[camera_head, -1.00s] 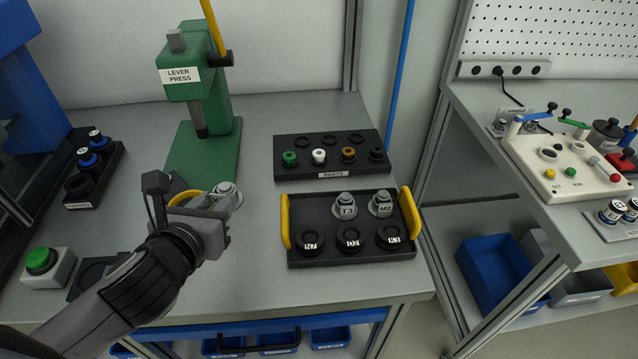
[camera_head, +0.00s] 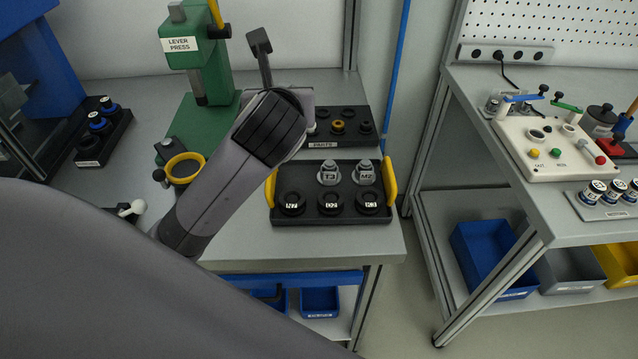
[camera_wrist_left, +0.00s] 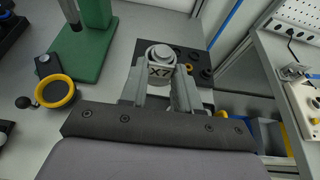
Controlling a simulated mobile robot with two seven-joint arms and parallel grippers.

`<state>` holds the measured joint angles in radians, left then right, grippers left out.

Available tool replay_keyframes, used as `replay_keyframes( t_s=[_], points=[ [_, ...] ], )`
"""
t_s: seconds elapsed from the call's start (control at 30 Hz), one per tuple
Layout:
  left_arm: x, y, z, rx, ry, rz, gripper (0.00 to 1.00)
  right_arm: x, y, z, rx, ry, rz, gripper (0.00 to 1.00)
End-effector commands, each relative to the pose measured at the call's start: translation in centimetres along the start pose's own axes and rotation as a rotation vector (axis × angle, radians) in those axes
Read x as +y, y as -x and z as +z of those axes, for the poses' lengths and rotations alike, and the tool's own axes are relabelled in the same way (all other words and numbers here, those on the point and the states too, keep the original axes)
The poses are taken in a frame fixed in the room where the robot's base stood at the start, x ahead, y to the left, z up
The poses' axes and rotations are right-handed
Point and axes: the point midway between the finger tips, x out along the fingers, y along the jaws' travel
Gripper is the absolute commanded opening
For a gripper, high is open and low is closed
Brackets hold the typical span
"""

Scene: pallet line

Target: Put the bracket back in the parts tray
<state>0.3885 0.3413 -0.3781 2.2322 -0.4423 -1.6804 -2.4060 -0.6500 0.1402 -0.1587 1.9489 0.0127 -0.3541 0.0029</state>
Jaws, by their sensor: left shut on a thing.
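My left gripper (camera_wrist_left: 161,88) is shut on a grey bracket marked X7 (camera_wrist_left: 160,66), held upright between its fingers. In the head view, my left arm hides the fingers and this bracket. A black tray with yellow handles (camera_head: 328,217) lies on the bench, right of my arm. Grey brackets marked T3 (camera_head: 329,173) and M2 (camera_head: 366,172) stand in its back row. Black round pieces N7 (camera_head: 291,203), D2 (camera_head: 331,204) and K3 (camera_head: 368,203) sit in its front row. Its back left part is partly hidden by my arm. My right gripper is out of view.
A black rack labelled PARTS (camera_head: 350,141) with rings stands behind the tray, partly hidden by my arm. The green lever press (camera_head: 195,118) and a yellow ring (camera_head: 185,168) are at left. The bench ends right of the tray; a gap separates another bench.

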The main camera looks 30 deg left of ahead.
Motion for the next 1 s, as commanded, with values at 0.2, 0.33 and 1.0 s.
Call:
replay_keyframes(
  t_s=[0.2, 0.33, 1.0],
  points=[
    [0.2, -0.6, -1.2, 0.004, 0.004, 0.019, 0.00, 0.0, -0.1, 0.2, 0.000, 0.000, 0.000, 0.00],
    [0.2, -1.9, -4.3, 0.006, 0.002, 0.018, 0.00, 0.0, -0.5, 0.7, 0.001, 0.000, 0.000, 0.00],
    [0.2, -6.3, -15.0, 0.001, 0.004, 0.016, 0.00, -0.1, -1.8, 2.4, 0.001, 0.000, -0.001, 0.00]
  ],
)
